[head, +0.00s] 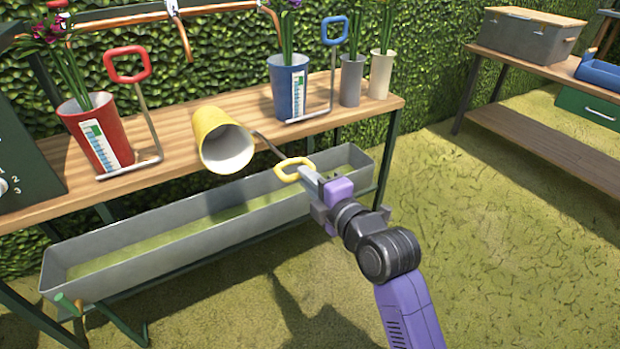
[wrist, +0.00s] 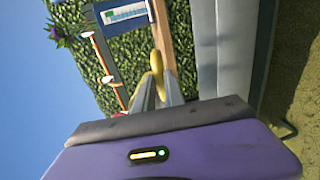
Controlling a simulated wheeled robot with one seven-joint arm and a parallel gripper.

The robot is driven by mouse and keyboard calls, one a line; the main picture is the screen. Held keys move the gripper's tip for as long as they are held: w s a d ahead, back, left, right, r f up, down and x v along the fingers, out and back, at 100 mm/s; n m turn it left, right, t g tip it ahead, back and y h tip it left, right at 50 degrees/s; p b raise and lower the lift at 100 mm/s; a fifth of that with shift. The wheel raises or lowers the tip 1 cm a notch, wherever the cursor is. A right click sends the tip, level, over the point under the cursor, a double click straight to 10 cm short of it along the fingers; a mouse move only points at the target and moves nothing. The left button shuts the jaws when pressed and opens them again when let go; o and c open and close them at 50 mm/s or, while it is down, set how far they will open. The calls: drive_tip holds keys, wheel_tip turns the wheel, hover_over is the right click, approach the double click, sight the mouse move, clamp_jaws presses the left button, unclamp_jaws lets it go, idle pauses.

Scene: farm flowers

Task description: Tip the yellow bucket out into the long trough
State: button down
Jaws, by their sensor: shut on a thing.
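The yellow bucket (head: 217,141) is tilted on its side in the head view, its open white mouth facing forward and down. It is over the front edge of the wooden bench and above the back part of the long grey trough (head: 122,283). My gripper (head: 306,174) is shut on the bucket's yellow handle (head: 285,166), which joins the bucket by a bent metal rod. The handle also shows between the fingers in the wrist view (wrist: 157,66). The trough holds a shallow greenish layer. The bucket's mouth looks empty from here.
A red bucket (head: 100,138) with flowers stands left on the bench (head: 185,162); a blue bucket (head: 287,86) and two pale vases (head: 381,74) stand right. A copper pipe (head: 120,22) runs above. A second bench (head: 520,62) with a grey box is at far right. The grass between is open.

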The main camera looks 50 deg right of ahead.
wheel_tip(320, 180, down, 7)
drive_tip(key=b, duration=0.4)
drive_tip(key=shift+r, duration=0.2)
drive_tip(key=shift+a, duration=0.1)
drive_tip(key=c, duration=1.4)
unclamp_jaws()
drive_tip(key=p+v, duration=0.2)
drive_tip(key=v, duration=0.5)
drive_tip(key=shift+s, duration=0.35)
drive_tip(key=shift+a+r, duration=0.1)
